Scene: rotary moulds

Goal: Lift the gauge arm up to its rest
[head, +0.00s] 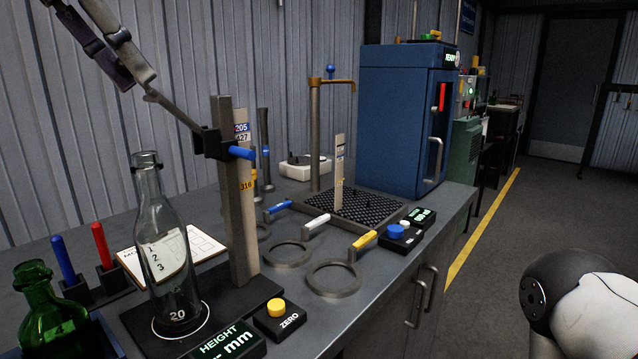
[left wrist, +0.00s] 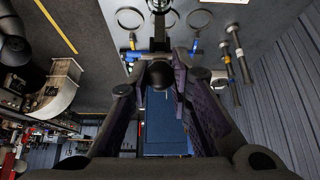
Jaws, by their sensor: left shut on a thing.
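The gauge post (head: 238,205) stands upright on a dark base behind a clear bottle. The gauge arm (head: 182,120) is a thin grey bar joined to a dark block with a blue handle (head: 241,152) high on the post. The arm slants up to the left, clear of the bottle. My left gripper (head: 146,84) comes in from the upper left and is shut on the arm's outer end. In the left wrist view the fingers close around a dark round end (left wrist: 160,75). The rest cannot be made out. My right gripper is not in view.
The clear bottle (head: 162,215) stands on the base, just left of the post. A height display (head: 228,342) and yellow zero button (head: 276,307) sit in front. A green bottle (head: 45,310) is at lower left. Rings (head: 333,280) and a blue cabinet (head: 402,120) lie to the right.

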